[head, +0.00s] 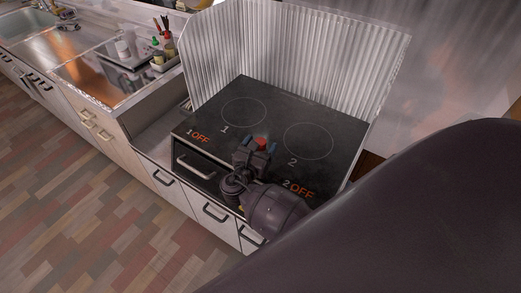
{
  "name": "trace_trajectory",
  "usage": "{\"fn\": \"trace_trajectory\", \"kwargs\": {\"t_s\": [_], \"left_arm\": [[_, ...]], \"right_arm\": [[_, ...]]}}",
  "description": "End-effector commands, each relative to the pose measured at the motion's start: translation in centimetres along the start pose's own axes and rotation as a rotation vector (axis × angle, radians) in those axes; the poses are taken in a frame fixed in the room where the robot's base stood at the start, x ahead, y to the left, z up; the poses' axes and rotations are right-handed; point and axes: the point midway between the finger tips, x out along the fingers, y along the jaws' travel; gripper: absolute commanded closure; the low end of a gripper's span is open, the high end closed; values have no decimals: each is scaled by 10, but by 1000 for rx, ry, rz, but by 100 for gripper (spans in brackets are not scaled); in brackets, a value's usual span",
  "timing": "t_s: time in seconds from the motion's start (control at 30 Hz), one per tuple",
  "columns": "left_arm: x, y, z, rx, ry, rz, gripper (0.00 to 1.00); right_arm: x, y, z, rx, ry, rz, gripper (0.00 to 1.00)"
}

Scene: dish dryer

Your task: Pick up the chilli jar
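A small red thing (260,142), which may be the chilli jar, shows over the black stove top between the two burner rings. My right gripper (260,145) reaches over the stove's front edge, with its blue-tipped fingers apart on either side of the red thing. The red fills most of the gap, but I cannot tell whether the fingers press on it or only stand around it. The gripper hides the lower part of the red thing, so I cannot see whether it rests on the stove. My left gripper is not in view.
The stove (218,128) has two marked burners, both labelled OFF. A corrugated metal splash guard (290,50) stands behind and beside it. The wooden floor (70,190) is clear.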

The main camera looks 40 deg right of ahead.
Motion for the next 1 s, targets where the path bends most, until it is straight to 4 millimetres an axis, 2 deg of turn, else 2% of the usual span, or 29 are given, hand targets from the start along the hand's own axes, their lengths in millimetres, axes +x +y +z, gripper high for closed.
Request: {"fn": "trace_trajectory", "kwargs": {"t_s": [0.03, 0.37, 0.6, 0.73, 0.87, 1.0], "left_arm": [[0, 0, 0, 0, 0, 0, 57], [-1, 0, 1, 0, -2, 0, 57], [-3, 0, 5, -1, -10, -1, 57], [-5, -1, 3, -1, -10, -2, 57], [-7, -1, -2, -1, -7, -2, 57], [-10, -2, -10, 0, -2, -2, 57]], "right_arm": [[0, 0, 0, 0, 0, 0, 33], [0, 0, 0, 0, 0, 0, 83], [0, 0, 1, 1, -1, 0, 83], [0, 0, 10, 3, -1, 0, 83], [0, 0, 31, 5, -2, 0, 83], [0, 0, 64, 7, -2, 0, 83]]}}
